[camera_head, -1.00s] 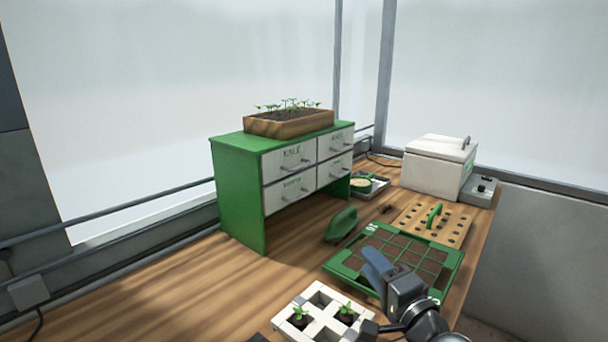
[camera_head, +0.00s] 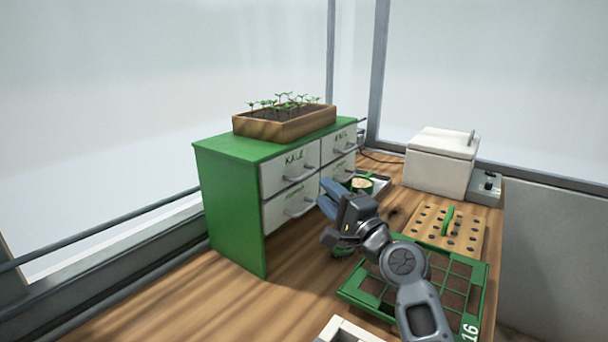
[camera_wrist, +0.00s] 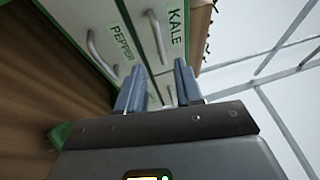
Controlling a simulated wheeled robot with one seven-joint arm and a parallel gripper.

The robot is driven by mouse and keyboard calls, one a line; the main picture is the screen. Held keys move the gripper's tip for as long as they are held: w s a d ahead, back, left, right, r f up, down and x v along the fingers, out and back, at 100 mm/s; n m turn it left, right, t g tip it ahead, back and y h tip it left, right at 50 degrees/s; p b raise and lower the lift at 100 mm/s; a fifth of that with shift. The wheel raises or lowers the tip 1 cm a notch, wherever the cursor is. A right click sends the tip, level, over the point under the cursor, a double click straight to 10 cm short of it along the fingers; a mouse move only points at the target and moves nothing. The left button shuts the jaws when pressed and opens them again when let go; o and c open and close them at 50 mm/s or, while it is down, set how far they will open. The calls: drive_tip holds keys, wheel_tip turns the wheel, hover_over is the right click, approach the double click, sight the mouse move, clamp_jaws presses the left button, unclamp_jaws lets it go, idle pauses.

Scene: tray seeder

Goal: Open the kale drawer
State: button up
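The green cabinet (camera_head: 232,205) has white drawers. The kale drawer (camera_head: 288,163) is at the upper left of its front, shut, with a grey bar handle (camera_head: 300,174). The drawer also shows in the wrist view (camera_wrist: 168,14), with its handle (camera_wrist: 154,32) beyond my fingers. The pepper drawer (camera_wrist: 112,62) is beside it there, below it in the head view. My gripper (camera_head: 326,196) is in front of the cabinet, right of and below the kale handle, apart from it. In the wrist view its two blue-grey fingers (camera_wrist: 155,88) are spread with nothing between them.
A wooden planter of seedlings (camera_head: 284,127) stands on the cabinet. A green seed tray (camera_head: 480,300), a dibber board (camera_head: 462,232), a bowl (camera_head: 361,184) and a white box (camera_head: 437,165) lie to the right. The bench at front left is clear.

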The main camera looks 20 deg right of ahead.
drive_tip(key=x, duration=0.7)
drive_tip(key=shift+p, duration=0.3)
drive_tip(key=shift+r, duration=0.1)
clamp_jaws()
idle(1.0)
